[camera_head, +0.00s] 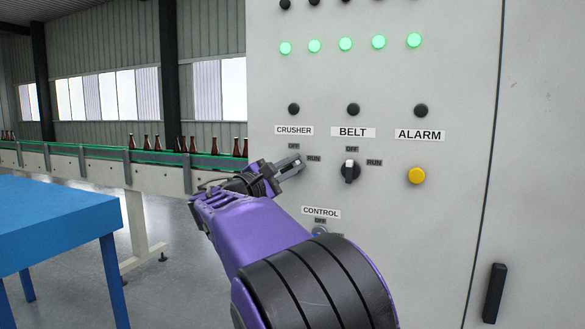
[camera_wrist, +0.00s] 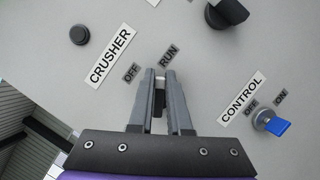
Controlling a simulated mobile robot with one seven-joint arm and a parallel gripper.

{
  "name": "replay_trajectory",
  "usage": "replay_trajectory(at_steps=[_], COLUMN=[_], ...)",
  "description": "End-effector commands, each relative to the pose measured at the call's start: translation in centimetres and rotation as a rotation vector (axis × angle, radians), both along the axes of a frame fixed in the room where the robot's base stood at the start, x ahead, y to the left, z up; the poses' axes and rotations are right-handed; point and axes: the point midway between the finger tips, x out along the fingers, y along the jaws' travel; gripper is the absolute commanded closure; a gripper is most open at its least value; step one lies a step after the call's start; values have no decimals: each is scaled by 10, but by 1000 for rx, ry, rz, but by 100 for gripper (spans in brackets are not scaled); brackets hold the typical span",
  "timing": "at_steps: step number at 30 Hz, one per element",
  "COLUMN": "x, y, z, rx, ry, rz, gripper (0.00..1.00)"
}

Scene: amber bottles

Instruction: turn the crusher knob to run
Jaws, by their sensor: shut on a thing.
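The crusher knob (camera_wrist: 159,92) shows as a small dark piece with a white mark between my fingertips in the wrist view. Its white mark points up, roughly toward the RUN label (camera_wrist: 168,56), with the OFF label (camera_wrist: 131,72) to the left. The CRUSHER label (camera_head: 294,130) is above the spot on the grey cabinet in the head view, where my fingers hide the knob. My gripper (camera_head: 293,166) is at the cabinet front, shut on the knob, and it also shows in the wrist view (camera_wrist: 160,85).
The belt knob (camera_head: 350,171) is close on the right, with the yellow alarm button (camera_head: 415,176) beyond it. The blue control key (camera_wrist: 276,126) is below, mostly hidden behind my arm in the head view. A blue table (camera_head: 55,222) and a bottle conveyor (camera_head: 90,155) are left.

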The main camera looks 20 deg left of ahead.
Motion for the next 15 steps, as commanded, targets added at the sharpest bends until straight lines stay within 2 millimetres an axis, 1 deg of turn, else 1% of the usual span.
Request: replay_trajectory(at_steps=[6, 15], x=[0, 0], y=[0, 0], z=[-2, -2], rx=[51, 63], ry=[-3, -4], rz=[1, 0], gripper=[100, 100])
